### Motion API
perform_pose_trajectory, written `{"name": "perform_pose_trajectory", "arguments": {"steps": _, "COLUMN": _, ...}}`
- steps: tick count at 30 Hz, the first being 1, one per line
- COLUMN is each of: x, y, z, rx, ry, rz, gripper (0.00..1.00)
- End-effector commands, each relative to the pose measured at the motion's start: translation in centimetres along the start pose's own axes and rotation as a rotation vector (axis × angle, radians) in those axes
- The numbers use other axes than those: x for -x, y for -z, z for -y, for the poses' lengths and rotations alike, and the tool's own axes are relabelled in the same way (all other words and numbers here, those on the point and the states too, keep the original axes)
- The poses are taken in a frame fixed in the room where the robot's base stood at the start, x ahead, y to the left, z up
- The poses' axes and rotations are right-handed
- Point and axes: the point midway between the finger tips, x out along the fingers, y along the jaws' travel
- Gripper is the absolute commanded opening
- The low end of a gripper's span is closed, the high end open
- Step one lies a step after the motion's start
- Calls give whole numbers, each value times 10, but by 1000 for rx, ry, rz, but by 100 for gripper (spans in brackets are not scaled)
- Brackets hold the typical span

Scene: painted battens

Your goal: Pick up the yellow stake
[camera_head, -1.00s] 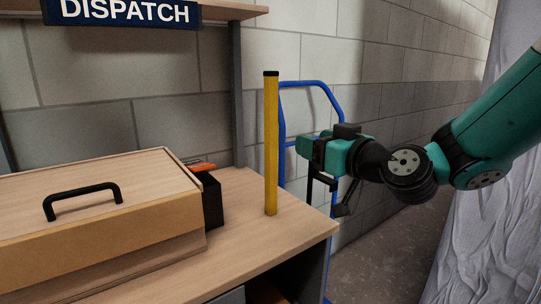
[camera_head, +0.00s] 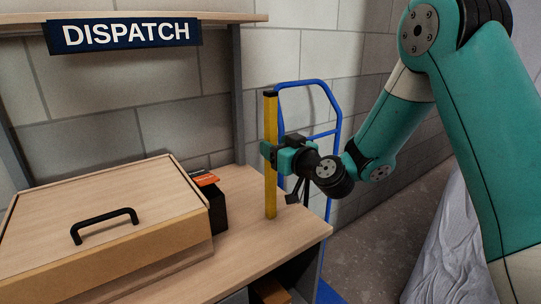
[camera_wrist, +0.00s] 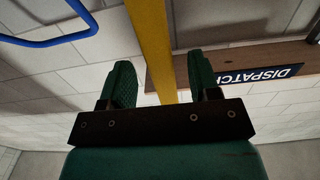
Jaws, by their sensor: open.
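The yellow stake (camera_head: 270,190) stands upright on the wooden bench near its right end, with a black cap on top. My gripper (camera_head: 268,150) is at the upper half of the stake, coming from the right. In the wrist view the stake (camera_wrist: 150,40) runs between the two green fingers of my gripper (camera_wrist: 160,85), with a gap on each side. The fingers are open. The part of the stake behind the fingers is hidden in the head view.
A wooden box (camera_head: 100,215) with a black handle fills the left of the bench (camera_head: 245,240). A black holder (camera_head: 212,205) with orange-topped items stands beside it. A blue hand truck (camera_head: 338,110) is behind the stake. A DISPATCH sign (camera_head: 125,33) hangs above.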

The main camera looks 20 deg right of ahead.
Motion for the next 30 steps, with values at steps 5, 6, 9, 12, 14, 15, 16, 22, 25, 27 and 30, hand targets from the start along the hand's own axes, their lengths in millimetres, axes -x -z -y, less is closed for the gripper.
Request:
{"name": "perform_pose_trajectory", "arguments": {"steps": 5, "x": -23, "y": 6, "z": 1, "rx": 0, "ry": 3, "rz": 2, "gripper": 56}}
{"name": "perform_pose_trajectory", "arguments": {"steps": 6, "x": -28, "y": 6, "z": 1, "rx": 0, "ry": 2, "rz": 1, "gripper": 56}}
{"name": "perform_pose_trajectory", "arguments": {"steps": 9, "x": -39, "y": 5, "z": 0, "rx": 1, "ry": 2, "rz": 1, "gripper": 56}}
{"name": "perform_pose_trajectory", "arguments": {"steps": 12, "x": -45, "y": 2, "z": 0, "rx": 0, "ry": 1, "rz": 0, "gripper": 56}}
{"name": "perform_pose_trajectory", "arguments": {"steps": 14, "x": -46, "y": 1, "z": 0, "rx": 1, "ry": 1, "rz": 0, "gripper": 56}}
{"name": "perform_pose_trajectory", "arguments": {"steps": 15, "x": -46, "y": 1, "z": 0, "rx": 1, "ry": 0, "rz": 0, "gripper": 56}}
{"name": "perform_pose_trajectory", "arguments": {"steps": 16, "x": -46, "y": 0, "z": 0, "rx": 1, "ry": 0, "rz": 0, "gripper": 56}}
{"name": "perform_pose_trajectory", "arguments": {"steps": 22, "x": -46, "y": 0, "z": 0, "rx": 0, "ry": 0, "rz": 0, "gripper": 38}}
{"name": "perform_pose_trajectory", "arguments": {"steps": 25, "x": -46, "y": 0, "z": 0, "rx": 1, "ry": 1, "rz": 0, "gripper": 15}}
{"name": "perform_pose_trajectory", "arguments": {"steps": 27, "x": -46, "y": 0, "z": 0, "rx": 0, "ry": 1, "rz": 0, "gripper": 3}}
{"name": "perform_pose_trajectory", "arguments": {"steps": 30, "x": -46, "y": 1, "z": 0, "rx": 0, "ry": 0, "rz": -2, "gripper": 3}}
